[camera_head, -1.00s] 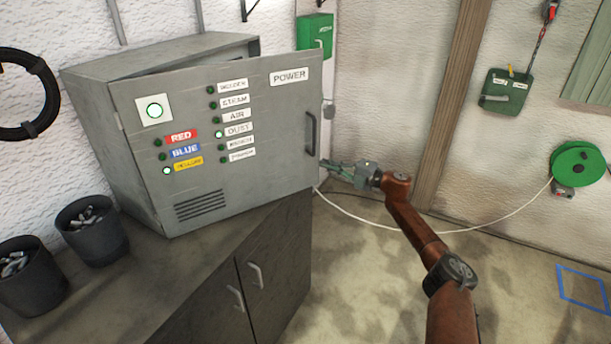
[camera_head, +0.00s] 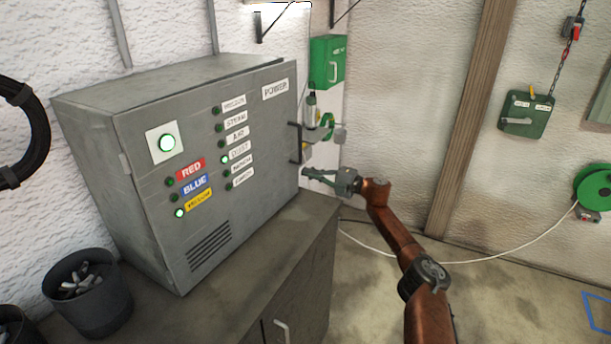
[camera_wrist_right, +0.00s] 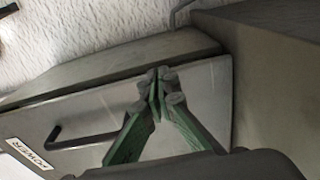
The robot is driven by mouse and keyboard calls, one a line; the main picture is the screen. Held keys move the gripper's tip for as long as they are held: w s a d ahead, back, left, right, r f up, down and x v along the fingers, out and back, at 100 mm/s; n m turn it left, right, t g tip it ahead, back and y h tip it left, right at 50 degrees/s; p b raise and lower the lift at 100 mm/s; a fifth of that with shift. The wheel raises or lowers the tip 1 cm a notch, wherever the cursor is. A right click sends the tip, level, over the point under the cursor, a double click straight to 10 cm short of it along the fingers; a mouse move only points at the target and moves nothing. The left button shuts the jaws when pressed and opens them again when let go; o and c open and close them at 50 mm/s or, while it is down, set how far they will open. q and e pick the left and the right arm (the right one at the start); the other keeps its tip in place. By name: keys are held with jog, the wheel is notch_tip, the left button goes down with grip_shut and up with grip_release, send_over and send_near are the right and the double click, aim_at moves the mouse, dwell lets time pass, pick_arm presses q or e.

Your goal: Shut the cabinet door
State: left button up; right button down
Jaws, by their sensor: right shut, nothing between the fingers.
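The grey cabinet (camera_head: 95,93) stands on a dark counter. Its door (camera_head: 140,150) carries lamps, labels and a vent, and lies almost flush with the body; a thin dark line shows along its top edge. I cannot tell whether it is fully closed. The dark door handle (camera_head: 298,143) is at the door's right edge. It also shows in the right wrist view (camera_wrist_right: 85,141). My right gripper (camera_head: 306,174) is shut and empty, just right of the door's edge below the handle. In the wrist view its fingertips (camera_wrist_right: 160,78) overlap the door face; contact is unclear. My left gripper is out of view.
A dark bin (camera_head: 85,300) stands on the counter (camera_head: 235,265) at the left. A green box (camera_head: 327,62) hangs on the wall behind the cabinet. A white cable (camera_head: 455,258) runs along the right. The floor at right is mostly clear.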

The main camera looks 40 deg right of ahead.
jog(key=shift+s+d, duration=0.2)
jog(key=shift+s, duration=0.15)
jog(key=v, duration=1.2)
